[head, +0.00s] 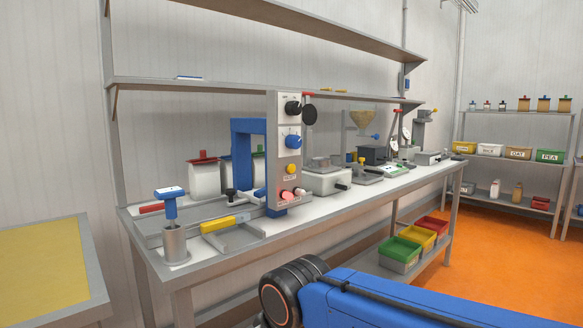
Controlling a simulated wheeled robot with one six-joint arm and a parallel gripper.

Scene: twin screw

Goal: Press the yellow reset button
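The yellow reset button (291,169) sits on the front of an upright grey control panel (284,120) at the front end of the long workbench. Above it on the panel are a blue knob (292,142) and a black knob (293,107). Below it are a small light and a pinkish-red round button (287,196). My blue arm with a black joint shows at the bottom, below and in front of the bench. My gripper is not in view.
A blue frame (242,128) stands behind the panel. A steel cup with a blue-handled tool (171,202) and a yellow-handled bar (224,224) lie left of it. Several machines line the bench (330,210). A yellow-topped table (45,265) is at left. Orange floor (500,270) is clear at right.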

